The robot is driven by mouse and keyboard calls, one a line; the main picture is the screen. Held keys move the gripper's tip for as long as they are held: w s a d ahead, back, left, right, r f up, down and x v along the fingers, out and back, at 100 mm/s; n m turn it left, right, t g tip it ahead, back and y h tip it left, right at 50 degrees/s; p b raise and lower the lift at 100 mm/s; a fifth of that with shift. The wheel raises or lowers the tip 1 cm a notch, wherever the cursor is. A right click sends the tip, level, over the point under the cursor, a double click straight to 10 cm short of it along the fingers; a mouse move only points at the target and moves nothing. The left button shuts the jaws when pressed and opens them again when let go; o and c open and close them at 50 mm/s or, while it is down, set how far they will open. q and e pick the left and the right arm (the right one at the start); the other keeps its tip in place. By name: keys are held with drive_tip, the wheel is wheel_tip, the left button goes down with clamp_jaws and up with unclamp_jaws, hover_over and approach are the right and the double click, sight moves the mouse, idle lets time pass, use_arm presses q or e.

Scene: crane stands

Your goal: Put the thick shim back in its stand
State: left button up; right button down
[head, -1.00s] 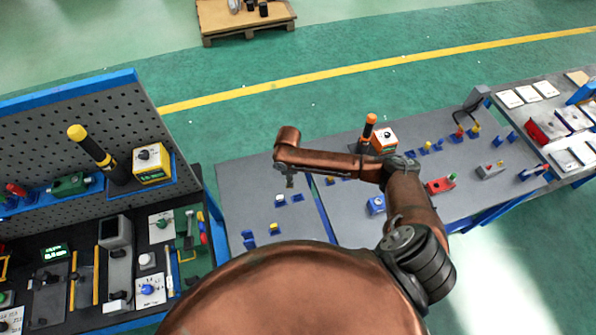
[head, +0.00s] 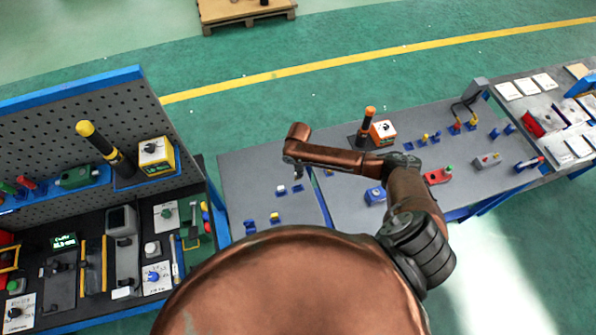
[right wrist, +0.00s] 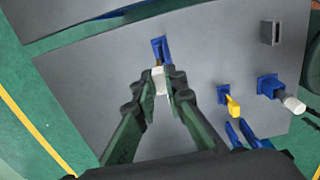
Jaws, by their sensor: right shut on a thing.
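My right gripper (right wrist: 161,88) is shut on the thick shim (right wrist: 160,80), a pale, whitish block between its two dark green fingers in the right wrist view. A blue stand (right wrist: 160,46) with upright sides is just beyond the fingertips, and the shim's far end shows close to it. I cannot tell whether they touch. In the head view the right gripper (head: 296,172) hangs over the left part of the grey table, small and partly hidden by its own arm. My left gripper is not in view.
Right of the gripper in the wrist view are a blue stand with a yellow piece (right wrist: 232,104), one with a white-ended piece (right wrist: 292,102), and a grey block (right wrist: 270,32). A tool bench with a pegboard (head: 80,125) stands left. Bare grey table (right wrist: 100,85) lies left of the gripper.

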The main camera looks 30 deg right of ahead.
wheel_tip(320, 180, down, 4)
drive_tip(key=shift+f+b, duration=0.2)
drive_tip(key=shift+b, duration=0.9)
drive_tip(key=shift+f+b, duration=0.35)
drive_tip(key=shift+f, duration=0.25)
drive_tip(key=shift+f, duration=0.15)
drive_tip(key=shift+f+b, duration=0.95)
drive_tip(key=shift+f, duration=0.65)
drive_tip(key=c, duration=1.9)
unclamp_jaws()
wheel_tip(320, 180, up, 5)
drive_tip(key=p, duration=0.5)
drive_tip(key=shift+r, duration=0.1)
